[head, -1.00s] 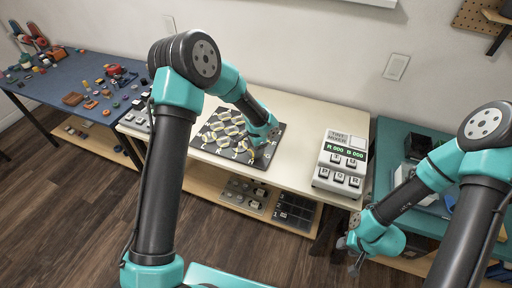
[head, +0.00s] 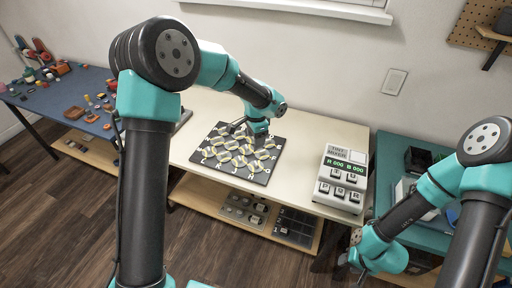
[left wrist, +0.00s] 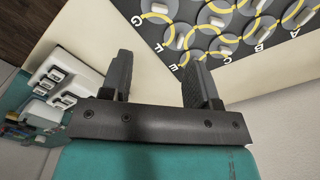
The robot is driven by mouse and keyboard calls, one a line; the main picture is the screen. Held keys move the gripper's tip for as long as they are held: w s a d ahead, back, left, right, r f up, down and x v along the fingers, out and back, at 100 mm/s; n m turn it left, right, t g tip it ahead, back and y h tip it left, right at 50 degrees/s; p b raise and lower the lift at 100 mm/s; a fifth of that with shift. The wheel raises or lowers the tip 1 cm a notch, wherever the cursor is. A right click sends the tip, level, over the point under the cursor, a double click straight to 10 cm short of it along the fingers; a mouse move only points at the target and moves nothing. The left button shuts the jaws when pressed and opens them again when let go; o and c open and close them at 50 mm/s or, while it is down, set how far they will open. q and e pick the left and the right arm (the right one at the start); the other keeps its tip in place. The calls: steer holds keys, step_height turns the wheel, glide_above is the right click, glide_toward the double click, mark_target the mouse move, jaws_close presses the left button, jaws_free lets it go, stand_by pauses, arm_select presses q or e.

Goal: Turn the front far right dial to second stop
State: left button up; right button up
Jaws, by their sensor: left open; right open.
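The black dial board (head: 252,178) lies on the cream table, with several round dials marked with yellow and white and small white letters. The rightmost dial of its front row (head: 255,167) shows in the head view; its pointer setting is too small to read. My left gripper (left wrist: 158,80) is open and empty. In the head view it hangs over the back right part of the board, partly hidden by its own arm. In the left wrist view the board (left wrist: 205,68) shows beyond the fingertips, at upper right. My right gripper (head: 357,268) is open and empty, low at the right.
A tint mixer box (head: 340,180) with keys stands on the table right of the board. A blue table (head: 50,92) with many small parts is at the left, and a teal table (head: 390,150) is at the right. Trays sit on the shelf below. The table behind the board is clear.

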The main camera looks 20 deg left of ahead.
arm_select(q)
steer(key=shift+r, duration=1.65)
